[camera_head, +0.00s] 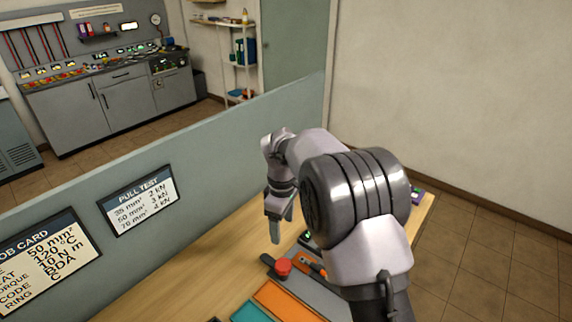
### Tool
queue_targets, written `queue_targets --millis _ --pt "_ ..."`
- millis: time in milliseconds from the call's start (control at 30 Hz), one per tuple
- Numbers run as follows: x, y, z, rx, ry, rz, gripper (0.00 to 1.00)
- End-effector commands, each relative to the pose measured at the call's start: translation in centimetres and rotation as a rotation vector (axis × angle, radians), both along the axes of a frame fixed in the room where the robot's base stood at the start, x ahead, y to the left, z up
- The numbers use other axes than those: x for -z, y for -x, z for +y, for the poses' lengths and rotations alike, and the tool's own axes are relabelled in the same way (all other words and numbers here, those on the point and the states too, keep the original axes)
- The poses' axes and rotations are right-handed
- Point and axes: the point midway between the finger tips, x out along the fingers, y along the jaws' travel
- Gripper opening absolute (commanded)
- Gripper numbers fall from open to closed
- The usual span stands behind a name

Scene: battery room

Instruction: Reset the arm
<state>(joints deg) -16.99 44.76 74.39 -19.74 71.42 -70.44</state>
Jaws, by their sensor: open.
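My gripper (280,218) hangs at the end of my folded arm in the head view, pointing down above the wooden bench (215,258). It is open, seen nearly edge-on, and nothing shows between its fingers. My arm fills the right middle of the view and hides part of the bench behind it. A red round button (283,266) sits on the bench below and slightly right of the gripper, apart from it.
Orange (287,299) and teal (250,312) panels lie at the bench front. A grey-green partition (225,145) with a job card (45,262) and pull test sign (138,200) runs along the back. Cabinets (115,98) stand beyond. Tiled floor (475,265) is clear at right.

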Motion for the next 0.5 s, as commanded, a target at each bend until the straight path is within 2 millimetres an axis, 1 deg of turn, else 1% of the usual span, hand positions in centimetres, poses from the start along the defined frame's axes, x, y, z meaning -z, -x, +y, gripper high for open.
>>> queue_targets --millis 67,133,167,200,233,267,300,333,367,400,467,500 --pt "-1.2 0.5 -0.8 0.06 -0.015 -0.021 0.69" --pt "-3.5 2.3 -2.4 0.194 -0.048 -0.06 0.69" --pt "-4.6 3.5 -3.4 0.275 -0.07 -0.08 0.69" --pt "-6.0 5.7 -4.8 0.394 -0.102 -0.109 0.69" --pt "-6.9 7.5 -5.8 0.488 -0.128 -0.129 0.69" --pt "-7.6 9.5 -6.8 0.581 -0.157 -0.149 0.69" --pt "-8.2 12.2 -8.0 0.703 -0.197 -0.173 0.69" --pt "-8.3 14.4 -8.8 0.795 -0.228 -0.19 0.69" --pt "-8.3 16.6 -9.5 0.885 -0.262 -0.206 0.69" --pt "-7.8 19.4 -10.4 1.0 -0.306 -0.222 0.69" --pt "-6.6 23.2 -11.3 1.155 -0.37 -0.243 0.69" --pt "-5.6 25.3 -11.7 1.245 -0.408 -0.255 0.69"
